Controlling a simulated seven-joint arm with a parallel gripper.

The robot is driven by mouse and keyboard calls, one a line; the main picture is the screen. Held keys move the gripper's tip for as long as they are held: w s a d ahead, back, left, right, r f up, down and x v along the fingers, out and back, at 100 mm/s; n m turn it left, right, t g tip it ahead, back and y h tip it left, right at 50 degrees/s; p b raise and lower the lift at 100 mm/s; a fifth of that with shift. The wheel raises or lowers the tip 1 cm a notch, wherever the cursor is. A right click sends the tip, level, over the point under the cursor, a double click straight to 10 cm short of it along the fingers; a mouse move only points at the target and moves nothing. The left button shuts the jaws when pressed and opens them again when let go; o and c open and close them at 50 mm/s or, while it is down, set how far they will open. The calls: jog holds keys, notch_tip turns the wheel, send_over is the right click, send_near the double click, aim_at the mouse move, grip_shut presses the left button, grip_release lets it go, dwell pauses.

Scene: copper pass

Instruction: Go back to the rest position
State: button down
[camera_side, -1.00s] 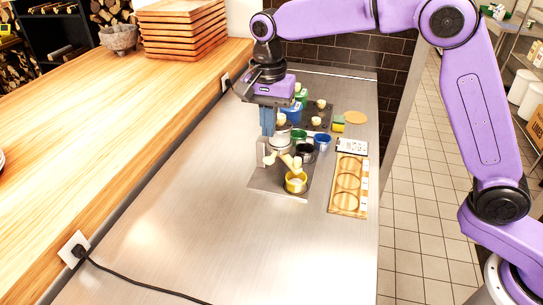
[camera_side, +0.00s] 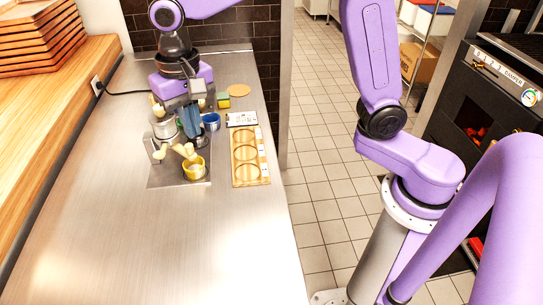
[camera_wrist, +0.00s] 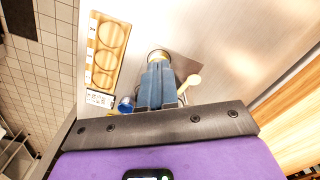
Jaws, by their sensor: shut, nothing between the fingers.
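My gripper (camera_side: 196,143) points down over the back part of the grey mat (camera_side: 163,180) in the side view. Its blue fingers are together with nothing between them; they also show in the wrist view (camera_wrist: 157,65). The yellow cup (camera_side: 194,170) stands just in front of the fingers, with a pale-headed tool leaning at it. In the wrist view the cup's rim (camera_wrist: 158,54) shows just past the fingertips. A metal pot (camera_side: 162,128) is left of the fingers and a blue cup (camera_side: 211,122) right. The fingers hide part of what stands behind them.
A wooden board with round recesses (camera_side: 236,178) lies right of the mat, with a white card (camera_side: 241,119) behind it. A sponge (camera_side: 223,100) and a round wooden disc (camera_side: 238,90) lie farther back. The front of the steel counter (camera_side: 160,250) is clear.

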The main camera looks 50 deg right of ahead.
jog(key=s+d+f+n, duration=0.2)
jog(key=s+d+n, duration=0.5)
jog(key=s, duration=0.5)
jog(key=s+d+f+n, duration=0.2)
jog(key=s+d+n, duration=0.5)
jog(key=s+d, duration=0.3)
jog(key=shift+s+f+n, duration=0.3)
jog(key=shift+s+n, duration=0.1)
jog(key=shift+s, duration=0.6)
